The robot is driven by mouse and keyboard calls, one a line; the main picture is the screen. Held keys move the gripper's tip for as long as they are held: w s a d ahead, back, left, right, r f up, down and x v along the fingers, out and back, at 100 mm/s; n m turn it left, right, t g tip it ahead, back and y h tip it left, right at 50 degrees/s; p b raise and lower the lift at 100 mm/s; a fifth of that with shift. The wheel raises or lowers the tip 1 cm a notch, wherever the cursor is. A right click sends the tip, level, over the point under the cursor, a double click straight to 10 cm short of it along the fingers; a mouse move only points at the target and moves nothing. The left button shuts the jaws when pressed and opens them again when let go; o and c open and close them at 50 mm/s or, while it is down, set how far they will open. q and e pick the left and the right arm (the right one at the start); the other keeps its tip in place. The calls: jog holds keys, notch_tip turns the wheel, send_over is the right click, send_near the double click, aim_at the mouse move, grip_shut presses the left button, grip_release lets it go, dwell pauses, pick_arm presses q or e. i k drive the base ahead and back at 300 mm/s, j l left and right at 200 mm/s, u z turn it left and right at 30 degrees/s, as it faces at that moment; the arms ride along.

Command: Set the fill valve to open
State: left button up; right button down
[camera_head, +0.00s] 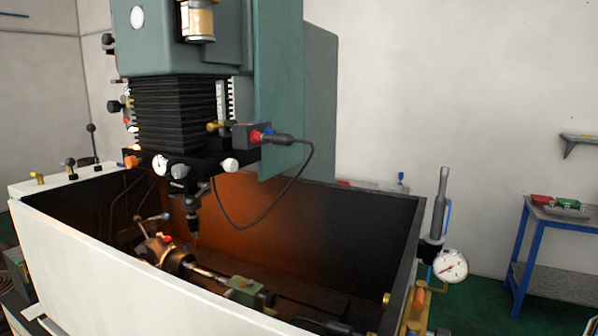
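I cannot tell for sure which fitting is the fill valve. At the right end of the machine's tank stand a grey upright cylinder (439,203), a blue strip (447,215) beside it, and a round white dial gauge (450,266) with a red needle. Below the gauge are yellow-brass pipes (437,287) and an orange fitting (419,299), cut off by the bottom edge. No valve position can be read here. Neither of my grippers is in view.
A white-walled tank (130,270) fills the lower left, holding a chuck (172,258) and a green block (243,289). The green machine head (185,45) and a hanging black cable (303,172) are above. A blue-framed table (519,245) stands right, with green floor before it.

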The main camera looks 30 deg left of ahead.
aim_at(40, 178)
jog(key=u, duration=2.45)
jog(key=i+j+u, duration=0.35)
jog(key=i, duration=0.2)
jog(key=i+u, duration=0.35)
jog(key=i, duration=0.15)
jog(key=i+u, duration=0.1)
jog(key=i, duration=0.8)
jog(key=i+z, duration=0.45)
jog(key=i+j+z, duration=0.2)
jog(key=z, duration=0.25)
jog(key=i, duration=0.1)
